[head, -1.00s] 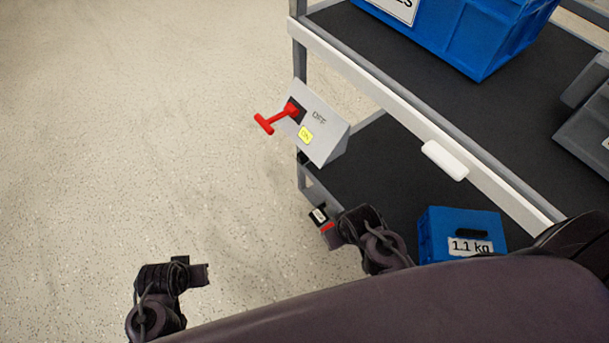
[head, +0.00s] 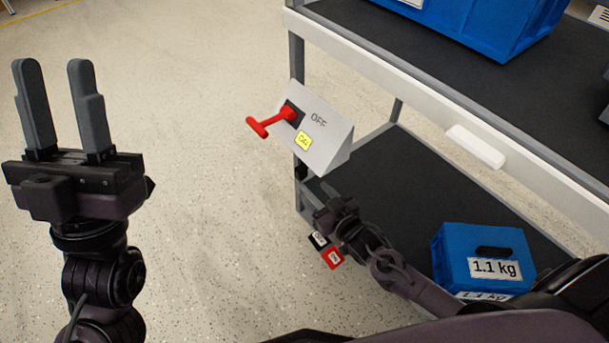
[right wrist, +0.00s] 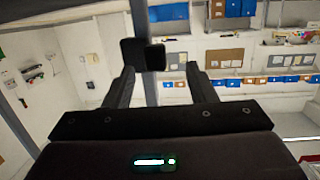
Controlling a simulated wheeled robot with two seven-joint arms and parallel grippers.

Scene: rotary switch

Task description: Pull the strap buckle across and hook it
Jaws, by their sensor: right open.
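No strap or buckle shows in any view. In the head view a grey sloped switch box (head: 325,139) sits on the cart's corner post, marked OFF, with a yellow label (head: 303,141). Its red T-shaped handle (head: 268,122) sticks out to the left. My left gripper (head: 55,80) is raised at the left, open and empty, well apart from the handle. My right gripper (head: 328,196) is below the box, beside the post. In the right wrist view my right gripper (right wrist: 161,80) is open, with a dark block (right wrist: 142,55) showing beyond the fingers; I cannot tell what it is.
The cart's upper shelf (head: 400,50) carries a blue crate (head: 490,25); a white handle (head: 475,146) is on its rail. A blue 1.1 kg box (head: 485,250) stands on the lower shelf. Small black and red labelled pieces (head: 332,257) show beside my right wrist. The floor at left is clear.

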